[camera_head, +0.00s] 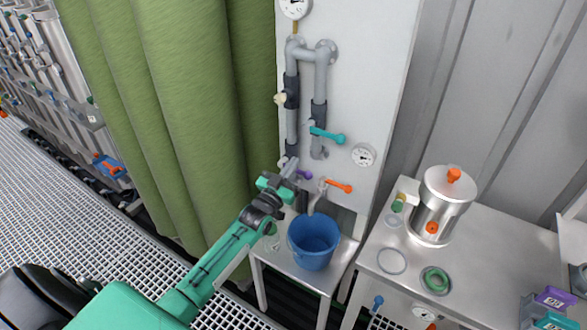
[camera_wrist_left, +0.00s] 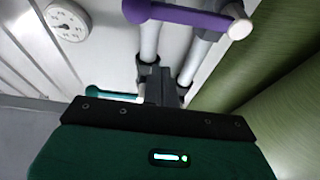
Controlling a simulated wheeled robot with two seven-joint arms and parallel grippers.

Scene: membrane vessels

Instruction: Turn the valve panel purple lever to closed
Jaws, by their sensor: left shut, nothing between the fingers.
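The purple lever (camera_head: 305,175) is low on the valve panel (camera_head: 352,100), pointing right and slightly down. In the left wrist view the purple lever (camera_wrist_left: 185,18) lies across the top, crosswise to the pipes, with a pale round end at its right. My left gripper (camera_head: 288,169) is shut and empty close beside the lever's left side, partly covering the pipe there. In the left wrist view my left gripper (camera_wrist_left: 159,85) is below the lever with a visible gap. Whether it touches anything in the head view I cannot tell. My right gripper is out of view.
A teal lever (camera_head: 327,134) sits above and an orange lever (camera_head: 339,186) to the right. A blue bucket (camera_head: 313,241) stands below on a small table. A green curtain (camera_head: 195,100) hangs left. A steel vessel (camera_head: 440,205) stands on the right table.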

